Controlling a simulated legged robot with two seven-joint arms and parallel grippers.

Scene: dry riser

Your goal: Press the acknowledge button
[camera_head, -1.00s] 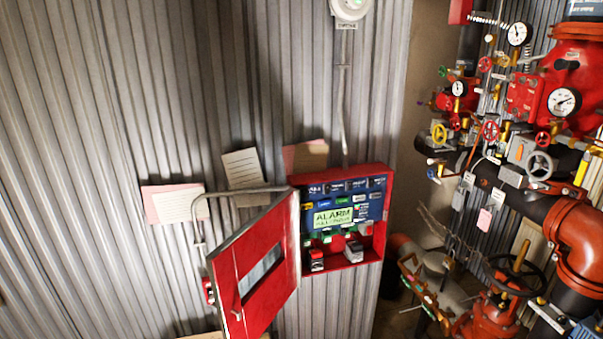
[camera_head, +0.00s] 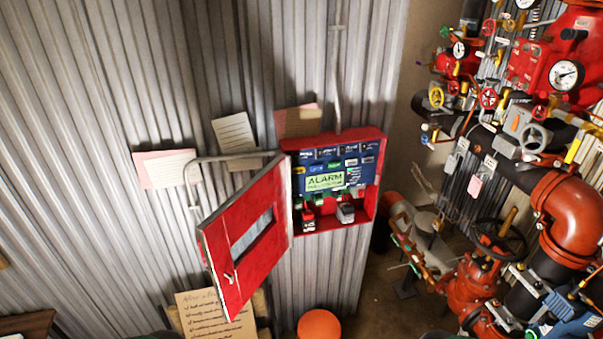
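A red alarm panel box (camera_head: 382,150) is mounted on the corrugated wall, and its red door (camera_head: 241,246) hangs open to the left. Inside is a blue face with a lit green display (camera_head: 325,181) reading ALARM. Rows of small buttons and labels (camera_head: 336,153) sit above and beside the display. They are too small to tell which is the acknowledge button. Below the display are several small devices, among them a grey one (camera_head: 346,212) and a red one (camera_head: 307,221). Neither of my grippers can be made out in the view.
Red pipes, valves and gauges (camera_head: 565,75) crowd the right side. A written sheet (camera_head: 215,318) stands below the door, with an orange round object (camera_head: 319,326) beside it. Papers (camera_head: 165,169) are fixed to the wall. Floor (camera_head: 385,305) shows between panel and pipes.

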